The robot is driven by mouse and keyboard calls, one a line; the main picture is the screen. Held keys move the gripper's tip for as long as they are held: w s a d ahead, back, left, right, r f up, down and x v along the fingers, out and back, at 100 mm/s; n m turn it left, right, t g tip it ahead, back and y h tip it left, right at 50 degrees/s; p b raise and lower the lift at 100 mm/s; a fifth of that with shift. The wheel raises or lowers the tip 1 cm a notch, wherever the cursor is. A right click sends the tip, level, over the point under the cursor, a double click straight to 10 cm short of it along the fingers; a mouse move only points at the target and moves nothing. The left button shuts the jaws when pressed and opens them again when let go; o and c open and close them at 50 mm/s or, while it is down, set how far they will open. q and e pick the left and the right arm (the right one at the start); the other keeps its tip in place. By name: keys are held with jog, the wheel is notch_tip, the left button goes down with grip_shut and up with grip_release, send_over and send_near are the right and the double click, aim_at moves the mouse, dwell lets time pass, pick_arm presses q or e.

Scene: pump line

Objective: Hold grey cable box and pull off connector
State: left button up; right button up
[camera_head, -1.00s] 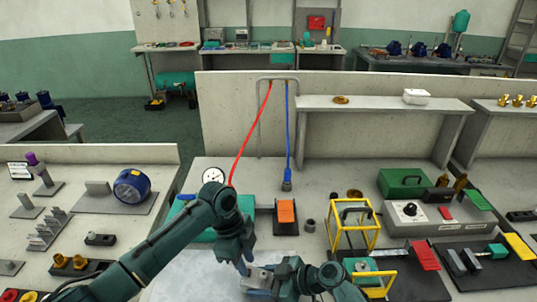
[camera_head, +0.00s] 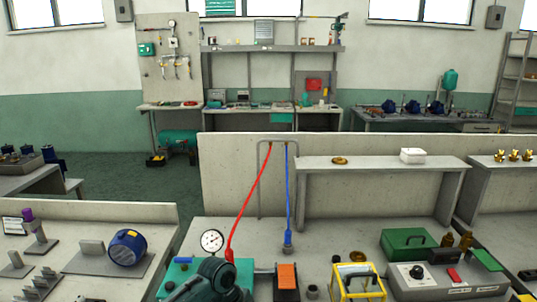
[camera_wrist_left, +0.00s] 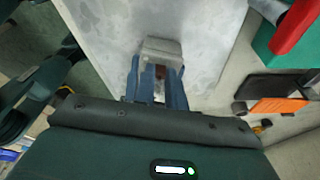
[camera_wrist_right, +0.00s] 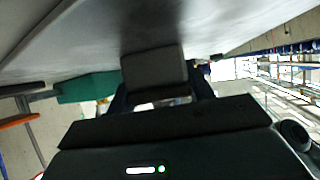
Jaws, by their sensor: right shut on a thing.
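In the left wrist view a light grey box (camera_wrist_left: 161,48) is at the tips of my left gripper (camera_wrist_left: 157,86). Its blue fingers are apart, with a small brownish part between them. I cannot tell whether they touch the box. In the right wrist view my right gripper (camera_wrist_right: 160,98) is shut on a dark, shadowed block (camera_wrist_right: 154,72), which looks like the same grey box. The connector cannot be made out clearly. In the head view the box and both grippers are below the picture; only part of an arm of mine shows at the bottom.
A pressure gauge (camera_head: 212,241) stands on the bench beside a red cable (camera_head: 249,205). A blue cable (camera_head: 288,200) hangs to its right. An orange-topped block (camera_head: 287,277), a yellow frame (camera_head: 357,280) and a green case (camera_head: 407,242) stand further right.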

pick_arm(q)
jog(key=shift+r, duration=0.2)
grip_shut()
pick_arm(e)
jog(key=shift+f, duration=0.1)
pick_arm(q)
jog(key=shift+d+v, duration=0.25)
jog(key=shift+v, duration=0.9)
jog(key=shift+d+v, duration=0.25)
jog(key=shift+v, duration=0.9)
jog(key=shift+s+r, duration=0.1)
jog(key=shift+s, duration=0.05)
pick_arm(e)
jog(key=o, duration=0.8)
jog(key=shift+o, duration=0.2)
